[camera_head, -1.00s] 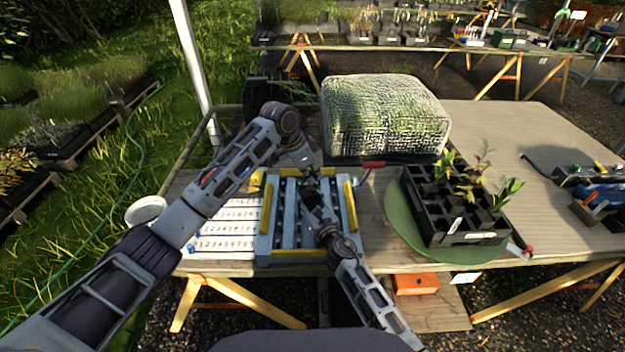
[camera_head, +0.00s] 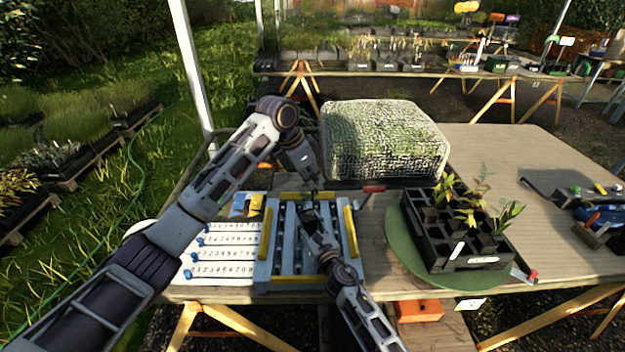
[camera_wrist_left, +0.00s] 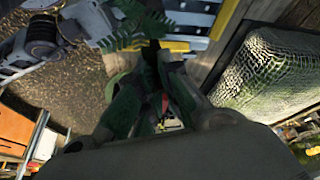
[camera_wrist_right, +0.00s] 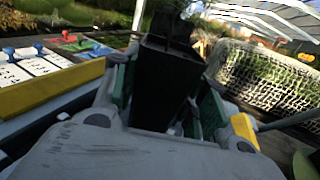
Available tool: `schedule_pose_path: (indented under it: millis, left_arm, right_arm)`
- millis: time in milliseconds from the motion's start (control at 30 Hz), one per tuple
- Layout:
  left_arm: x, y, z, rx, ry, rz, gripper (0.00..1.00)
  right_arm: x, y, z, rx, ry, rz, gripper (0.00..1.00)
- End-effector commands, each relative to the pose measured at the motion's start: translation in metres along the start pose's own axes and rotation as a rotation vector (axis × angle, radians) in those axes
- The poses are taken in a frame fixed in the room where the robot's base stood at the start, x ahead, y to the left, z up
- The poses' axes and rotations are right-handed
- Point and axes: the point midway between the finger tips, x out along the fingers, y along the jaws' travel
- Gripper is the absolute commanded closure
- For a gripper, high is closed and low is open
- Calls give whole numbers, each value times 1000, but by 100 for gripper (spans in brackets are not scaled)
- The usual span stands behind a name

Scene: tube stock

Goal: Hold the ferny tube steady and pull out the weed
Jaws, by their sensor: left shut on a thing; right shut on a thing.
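A black square tube (camera_wrist_right: 165,75) fills the middle of the right wrist view, upright between the green pads of my right gripper (camera_wrist_right: 160,90), which is shut on it. In the head view my right gripper (camera_head: 308,218) is over the slatted grey rack. Green ferny fronds (camera_wrist_left: 140,25) show just beyond the fingertips of my left gripper (camera_wrist_left: 155,65). In the head view my left gripper (camera_head: 318,185) is just above and behind the right one. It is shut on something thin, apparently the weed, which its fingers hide.
The grey rack with yellow edges (camera_head: 290,285) stands on the bench beside a numbered white board (camera_head: 225,255). A black cell tray (camera_head: 440,255) with several seedlings is on a green disc (camera_head: 402,245) at right. A mesh-covered block (camera_head: 385,140) stands behind. Bench at far right has free room (camera_head: 530,165).

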Motion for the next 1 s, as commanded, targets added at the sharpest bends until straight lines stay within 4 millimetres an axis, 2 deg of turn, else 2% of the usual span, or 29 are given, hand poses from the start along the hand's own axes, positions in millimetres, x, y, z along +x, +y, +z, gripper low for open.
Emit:
schedule_pose_path:
  millis: [100, 133, 300, 767, 1000]
  left_arm:
    - [0, 0, 0, 0, 0, 0, 100]
    - [0, 0, 0, 0, 0, 0, 100]
    - [0, 0, 0, 0, 0, 0, 100]
    - [0, 0, 0, 0, 0, 0, 100]
    - [0, 0, 0, 0, 0, 0, 100]
  right_arm:
    - [0, 0, 0, 0, -1, 0, 85]
    - [0, 0, 0, 0, -1, 0, 55]
    - [0, 0, 0, 0, 0, 0, 33]
    - [-2, 0, 0, 0, 0, 0, 32]
    - [-16, -1, -1, 0, 1, -1, 32]
